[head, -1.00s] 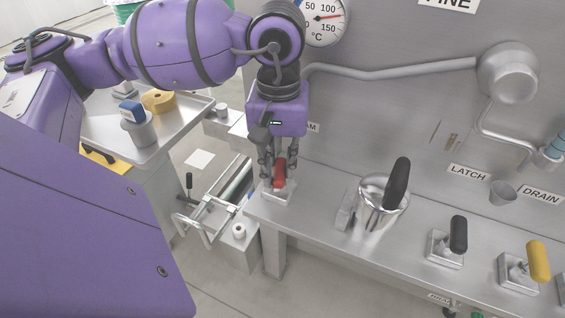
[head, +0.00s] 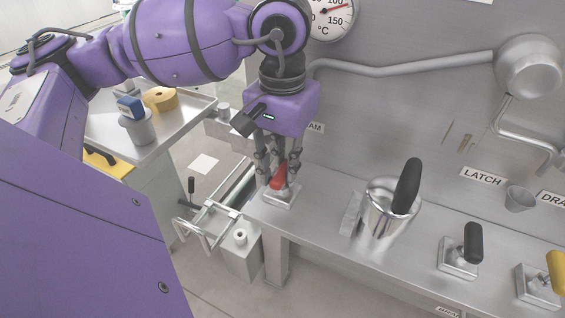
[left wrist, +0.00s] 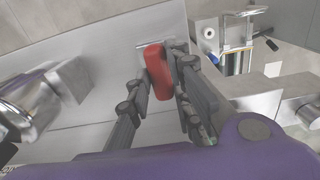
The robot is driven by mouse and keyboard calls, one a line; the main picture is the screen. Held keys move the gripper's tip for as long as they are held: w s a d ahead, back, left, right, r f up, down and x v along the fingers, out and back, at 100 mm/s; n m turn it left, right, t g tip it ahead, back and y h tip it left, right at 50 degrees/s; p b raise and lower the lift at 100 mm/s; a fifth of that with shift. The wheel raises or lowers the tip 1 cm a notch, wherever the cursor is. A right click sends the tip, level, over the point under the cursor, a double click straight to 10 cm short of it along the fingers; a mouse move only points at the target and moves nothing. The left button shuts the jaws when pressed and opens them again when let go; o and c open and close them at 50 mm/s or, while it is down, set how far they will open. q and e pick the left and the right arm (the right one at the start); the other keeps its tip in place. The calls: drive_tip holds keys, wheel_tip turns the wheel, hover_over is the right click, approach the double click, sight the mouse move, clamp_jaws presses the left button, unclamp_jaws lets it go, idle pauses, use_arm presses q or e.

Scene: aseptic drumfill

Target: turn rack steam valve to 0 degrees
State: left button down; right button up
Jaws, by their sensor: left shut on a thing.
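The steam valve's red handle (head: 279,177) stands on a square metal base (head: 281,196) at the left end of the steel shelf, below a label partly hidden by my gripper and ending in "AM". My left gripper (head: 277,178) points down over it and is shut on the red handle, with a finger on each side. In the left wrist view, the red handle (left wrist: 158,70) lies between the two dark fingers (left wrist: 160,95). In the head view the handle leans slightly. My right gripper is in neither view.
A steel cup-like vessel with a black handle (head: 407,186) stands right of the valve. A black-handled valve (head: 473,242) and a yellow-handled one (head: 556,272) are farther right. A pipe (head: 400,68) runs along the wall above. A cart (head: 150,150) is at left.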

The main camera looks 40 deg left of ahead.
sight(282, 170)
use_arm(q)
drive_tip(key=c, duration=1.6)
unclamp_jaws()
wheel_tip(282, 170, up, 12)
drive_tip(key=shift+r, duration=0.1)
